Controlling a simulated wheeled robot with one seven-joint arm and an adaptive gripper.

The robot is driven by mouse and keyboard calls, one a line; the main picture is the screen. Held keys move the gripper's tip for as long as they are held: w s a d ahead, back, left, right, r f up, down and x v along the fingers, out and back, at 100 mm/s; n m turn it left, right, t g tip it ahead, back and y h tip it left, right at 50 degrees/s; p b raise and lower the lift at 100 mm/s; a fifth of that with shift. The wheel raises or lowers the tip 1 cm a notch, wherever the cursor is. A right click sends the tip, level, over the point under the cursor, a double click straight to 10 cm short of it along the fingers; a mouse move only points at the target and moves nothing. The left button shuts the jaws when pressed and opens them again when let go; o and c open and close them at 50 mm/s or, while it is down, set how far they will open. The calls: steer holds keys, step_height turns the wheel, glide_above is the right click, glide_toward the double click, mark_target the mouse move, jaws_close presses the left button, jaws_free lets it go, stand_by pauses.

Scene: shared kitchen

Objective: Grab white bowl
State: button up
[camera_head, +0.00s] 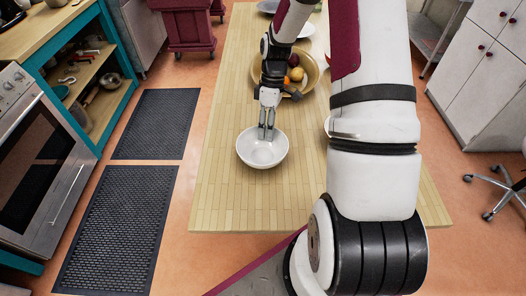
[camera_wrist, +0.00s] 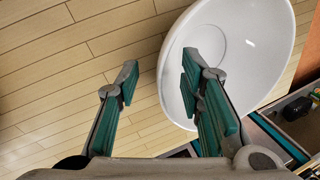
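The white bowl (camera_head: 262,152) stands upright on the wooden table near its front left part. It also shows in the wrist view (camera_wrist: 255,50), filling the upper right. My gripper (camera_head: 267,131) points down at the bowl's far rim. In the wrist view my gripper (camera_wrist: 158,82) is open, with a gap between its teal-padded fingers. I cannot tell whether either finger touches the bowl.
The wooden table (camera_head: 225,195) is clear left of and in front of the bowl. Behind my gripper a tan bowl (camera_head: 313,75) holds several fruits. Pale dishes stand farther back, and another is partly hidden behind my arm. An oven (camera_head: 40,150) and dark floor mats (camera_head: 115,225) lie left.

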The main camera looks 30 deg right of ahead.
jaws_close()
